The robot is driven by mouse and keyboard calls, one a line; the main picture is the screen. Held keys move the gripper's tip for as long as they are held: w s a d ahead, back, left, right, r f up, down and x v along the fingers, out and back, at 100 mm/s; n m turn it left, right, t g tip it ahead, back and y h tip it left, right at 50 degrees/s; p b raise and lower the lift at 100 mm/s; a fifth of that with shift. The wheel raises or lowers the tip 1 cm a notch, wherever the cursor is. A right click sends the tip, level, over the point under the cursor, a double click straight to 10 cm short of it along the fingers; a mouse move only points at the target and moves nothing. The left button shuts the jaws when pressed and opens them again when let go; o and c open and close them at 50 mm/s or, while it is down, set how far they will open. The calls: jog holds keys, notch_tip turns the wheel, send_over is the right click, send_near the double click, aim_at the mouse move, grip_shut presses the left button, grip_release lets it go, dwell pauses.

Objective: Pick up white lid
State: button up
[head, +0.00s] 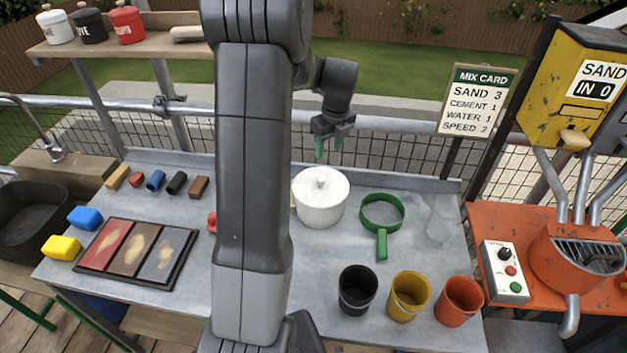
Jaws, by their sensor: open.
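The white lid (321,183) lies on top of a round white pot (320,211) on the grey metal table, right of my arm. A small knob shows at the middle of the lid. My gripper (330,151) is open and empty, with its green fingertips pointing down. In the picture it is above and slightly behind the lid, apart from it. My arm hides part of the table left of the pot.
A green sieve (383,212) lies right of the pot. Black (357,290), yellow (408,296) and orange (459,301) cups stand along the front right. A colour sample tray (132,251) and several small blocks lie left. A metal rail (390,124) runs behind the table.

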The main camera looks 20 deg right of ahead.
send_over(321, 178)
jog(key=s, duration=0.1)
jog(key=f, duration=0.8)
jog(key=shift+s+d, duration=0.15)
jog(key=shift+d, duration=0.2)
jog(key=f+b, duration=0.2)
jog(key=f, duration=0.1)
jog(key=w+f+b, duration=0.1)
jog(key=f, duration=0.1)
jog(key=shift+a+f+b, duration=0.1)
jog(key=shift+a+b, duration=0.2)
jog(key=shift+a, duration=0.05)
grip_shut()
